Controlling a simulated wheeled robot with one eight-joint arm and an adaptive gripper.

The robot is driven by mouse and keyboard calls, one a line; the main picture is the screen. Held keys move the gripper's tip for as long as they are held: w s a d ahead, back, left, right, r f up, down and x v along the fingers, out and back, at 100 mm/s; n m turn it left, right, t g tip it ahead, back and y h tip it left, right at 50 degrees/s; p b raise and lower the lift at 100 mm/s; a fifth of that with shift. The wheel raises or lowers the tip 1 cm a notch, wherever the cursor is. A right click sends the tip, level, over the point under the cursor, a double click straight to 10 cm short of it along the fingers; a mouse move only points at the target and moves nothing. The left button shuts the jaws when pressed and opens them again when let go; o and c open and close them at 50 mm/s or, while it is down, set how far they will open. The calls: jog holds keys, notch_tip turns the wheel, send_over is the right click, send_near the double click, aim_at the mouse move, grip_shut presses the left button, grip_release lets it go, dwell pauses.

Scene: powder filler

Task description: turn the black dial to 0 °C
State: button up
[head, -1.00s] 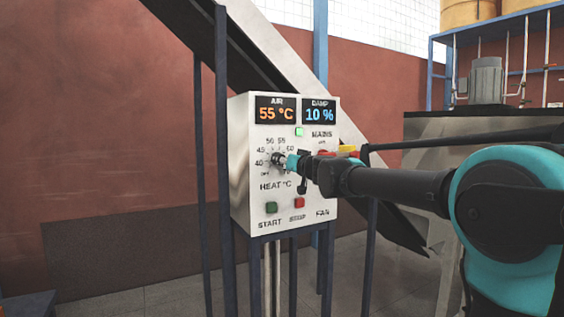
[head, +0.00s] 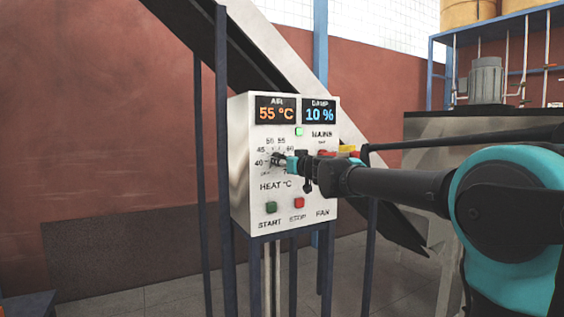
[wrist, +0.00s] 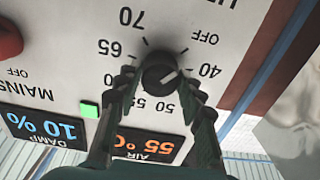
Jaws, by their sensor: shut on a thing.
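The black dial (wrist: 160,72) is on the white control panel (head: 245,190), above the words HEAT °C. My gripper (wrist: 160,82) is shut on it, one finger on each side. In the wrist view the panel appears upside down. The printed scale shows OFF and numbers from 40 to 70; I see no 0 mark. The dial's pale line appears to point towards the 40 to 45 side, but the exact reading is unclear. In the head view my gripper (head: 284,162) comes in from the right and partly hides the dial and scale.
The AIR display (head: 276,110) reads 55 °C and the DAMP display (head: 319,110) reads 10 %. A green lamp (head: 299,132) is lit. Green START (head: 271,207) and red STOP (head: 299,203) buttons sit below. A blue post (head: 222,150) stands left of the panel.

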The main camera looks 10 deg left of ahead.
jog(key=o, duration=1.2)
jog(key=shift+c, duration=0.2)
jog(key=v, duration=1.2)
jog(key=s+d+f+g+h, duration=0.1)
jog(key=s+d+f+g, duration=0.15)
jog(key=f, duration=0.65)
jog(key=s+d+f+g, duration=0.15)
jog(key=s+f, duration=0.25)
jog(key=f, duration=0.6)
jog(key=s+d+f+g+h, duration=0.15)
jog(key=s+f, duration=0.25)
jog(key=f, duration=0.5)
jog(key=s+d+f+m+g+h, duration=0.2)
jog(key=s+d+f+m+h, duration=0.1)
jog(key=s+d+f, duration=0.5)
jog(key=s+d+f+m+g+h, duration=0.3)
jog(key=s+d+f, duration=0.5)
jog(key=f, duration=0.6)
jog(key=shift+s+d+f+m+h, duration=0.25)
jog(key=shift+s+m+h, duration=0.25)
jog(key=shift+h, duration=0.25)
